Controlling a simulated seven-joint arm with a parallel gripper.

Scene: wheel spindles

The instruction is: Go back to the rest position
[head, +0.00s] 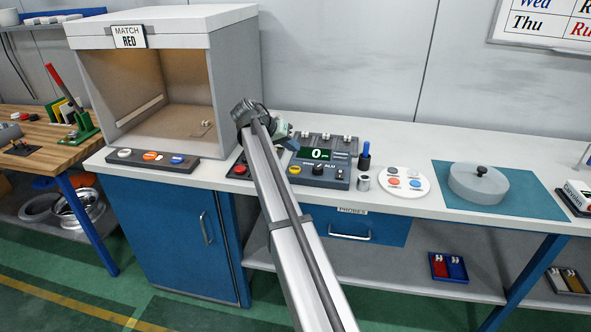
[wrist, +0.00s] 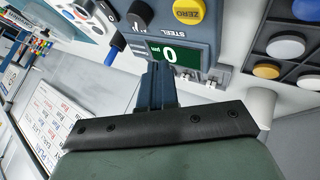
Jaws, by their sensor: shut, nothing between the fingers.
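My gripper (head: 288,141) is above the white bench, just left of and behind the gauge with the green display, partly hidden by my arm in the head view. In the wrist view its dark fingers (wrist: 160,85) are together and hold nothing. The gauge (head: 318,169) has a yellow button and dark knobs, and its display reads 0. It also shows in the wrist view (wrist: 190,22), beyond the fingertips. I cannot tell the exact gap between fingers and gauge.
A light booth (head: 235,75) marked MATCH RED stands to the left. A button strip (head: 150,160) lies before it. A blue-handled probe (head: 364,155), a metal cup (head: 364,183), a white disc with coloured pads (head: 404,183) and a lidded round dish (head: 478,184) stand to the right.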

